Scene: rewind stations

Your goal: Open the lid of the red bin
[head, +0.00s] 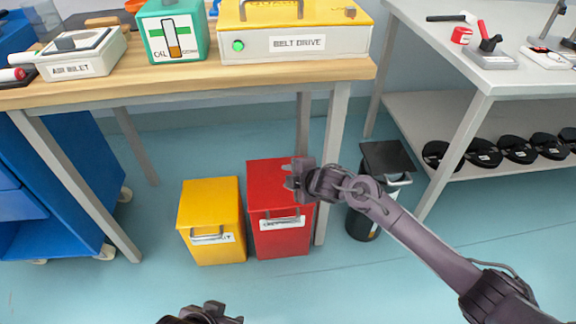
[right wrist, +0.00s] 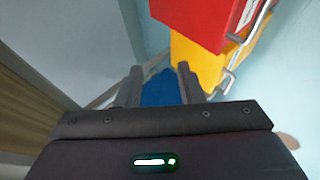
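The red bin (head: 280,240) stands on the floor under the wooden table, to the right of the yellow bin. Its flat red lid (head: 266,180) looks closed, and a metal handle and a white label are on its front. My right gripper (head: 292,178) is at the right part of the lid in the head view and hides some of it. In the right wrist view its fingers (right wrist: 161,85) are apart with nothing between them; the red bin (right wrist: 205,18) is above them there. I cannot tell whether it touches the lid. My left gripper (head: 222,314) is partly visible at the bottom edge.
The yellow bin (head: 211,215) stands close beside the red one. A dark bin (head: 362,224) stands to the right, behind my right arm. The wooden table (head: 200,77) and its legs are above and around the bins. The floor in front is clear.

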